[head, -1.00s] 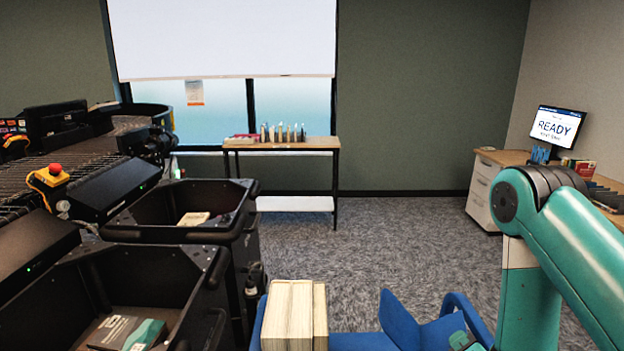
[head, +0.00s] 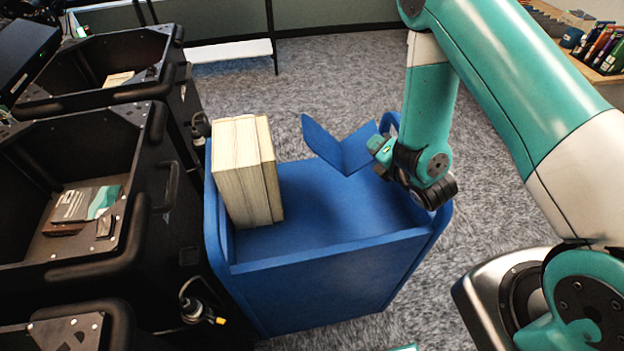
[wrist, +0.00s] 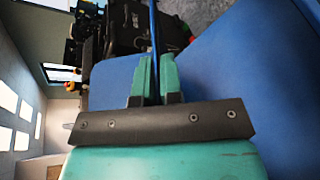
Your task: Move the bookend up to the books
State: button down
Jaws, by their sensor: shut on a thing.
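The blue bookend (head: 322,145) is an L-shaped piece over the right part of a blue cart (head: 330,255). My gripper (head: 380,147) is shut on its right-hand side. In the wrist view, the green fingertips (wrist: 154,82) close on a thin blue plate of the bookend (wrist: 154,30), seen edge-on. The books (head: 245,170) are several thick cream volumes standing upright at the cart's left end. A gap separates them from the bookend. I cannot tell whether the bookend touches the cart top.
Black bins (head: 150,190) stand close along the cart's left side, one with books (head: 88,203) inside. The cart has raised end walls and a front lip. The cart top between books and bookend is clear. Grey carpet (head: 300,80) lies behind. A shelf of books (head: 605,45) is at upper right.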

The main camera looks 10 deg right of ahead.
jog(key=shift+n+y, duration=0.8)
jog(key=shift+y, duration=0.1)
jog(key=w+a+r, duration=0.4)
jog(key=a, duration=0.1)
jog(key=shift+w+a+r, duration=0.15)
jog(key=shift+w+a, duration=0.1)
jog(key=shift+w, duration=0.15)
jog(key=shift+w+a+r, duration=0.25)
jog(key=shift+r, duration=0.15)
jog(key=shift+f+b, duration=0.95)
jog(key=shift+f, duration=8.9)
jog(key=c, duration=1.3)
grip_release()
jog(key=shift+f, duration=0.1)
